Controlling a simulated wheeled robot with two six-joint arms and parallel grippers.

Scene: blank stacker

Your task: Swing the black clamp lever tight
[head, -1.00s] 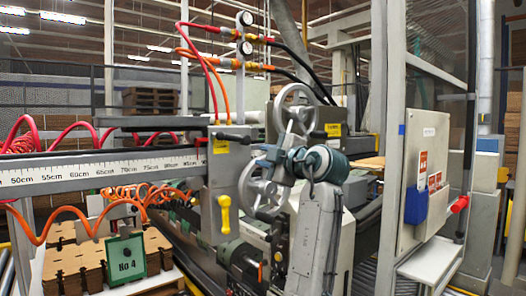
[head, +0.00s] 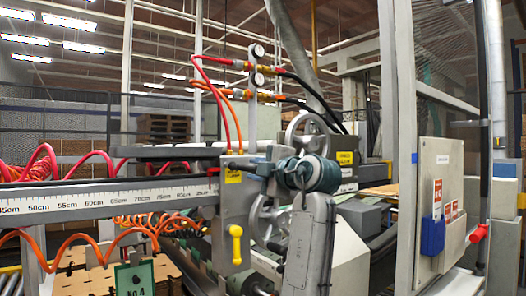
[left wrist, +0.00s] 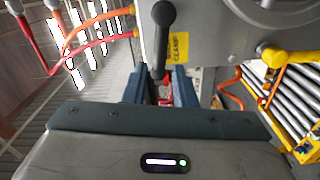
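The black clamp lever (left wrist: 163,30) stands out from a grey housing beside a yellow CLAMP label (left wrist: 177,47) in the left wrist view. Its round knob is at the top and its thin stem runs down toward my fingers. In the head view the lever (head: 234,162) shows small above the grey carriage block (head: 236,208), partly lost against my gripper. My left gripper (left wrist: 159,90) is open, its two blue fingers either side of the stem's lower end, with a gap visible between them. It also shows in the head view (head: 256,167), pointing left. My right gripper is out of view.
A yellow handle (head: 236,245) hangs on the carriage front. A ruled beam (head: 100,198) runs left. Grey handwheels (head: 306,130) stand close behind my arm. Red hoses (head: 100,160) and orange hoses (head: 90,238) loop at left. A control box (head: 440,190) stands right.

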